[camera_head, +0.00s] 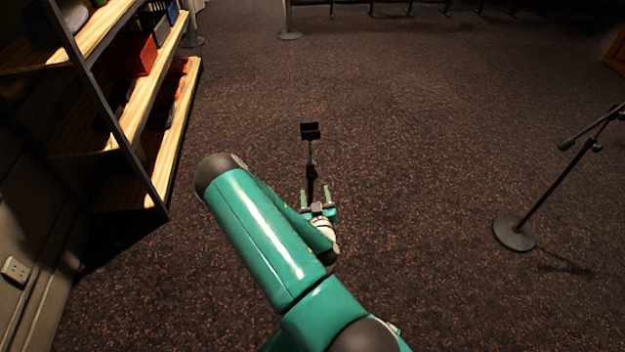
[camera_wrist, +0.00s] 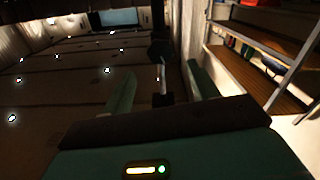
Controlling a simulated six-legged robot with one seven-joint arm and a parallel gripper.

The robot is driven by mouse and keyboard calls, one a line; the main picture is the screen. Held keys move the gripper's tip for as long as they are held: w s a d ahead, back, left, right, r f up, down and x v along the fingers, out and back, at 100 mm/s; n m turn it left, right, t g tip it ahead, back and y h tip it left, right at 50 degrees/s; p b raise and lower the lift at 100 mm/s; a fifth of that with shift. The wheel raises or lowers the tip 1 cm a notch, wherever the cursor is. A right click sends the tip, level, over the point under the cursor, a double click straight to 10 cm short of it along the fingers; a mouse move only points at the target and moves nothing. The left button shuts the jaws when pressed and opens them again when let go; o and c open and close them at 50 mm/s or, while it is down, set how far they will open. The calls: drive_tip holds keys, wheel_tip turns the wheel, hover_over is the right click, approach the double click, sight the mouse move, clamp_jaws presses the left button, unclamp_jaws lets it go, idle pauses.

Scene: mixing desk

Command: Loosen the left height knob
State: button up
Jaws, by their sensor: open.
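A thin dark stand (camera_head: 310,152) with a small black holder (camera_head: 310,130) on top stands on the carpet straight ahead in the head view. A dark knob or collar (camera_head: 312,172) sits partway down its pole. My gripper (camera_head: 317,193) is open in front of the stand, its two green fingers spread apart. In the wrist view, my gripper (camera_wrist: 162,84) shows a shiny section of the pole (camera_wrist: 162,75) between its fingers, with dark fittings (camera_wrist: 161,50) at either end of that section. I cannot tell which fitting is the knob, or whether either finger touches it. The stand's foot is hidden.
A shelf unit (camera_head: 145,105) with bins stands at the left; it shows at the right in the wrist view (camera_wrist: 265,70). A microphone stand (camera_head: 515,232) with a round base is at the right. A post base (camera_head: 289,35) is far back. The carpet between is mostly clear.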

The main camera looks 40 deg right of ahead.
sight(312, 177)
drive_tip(key=x, duration=0.7)
drive_tip(key=shift+w+d, duration=0.15)
drive_tip(key=c, duration=1)
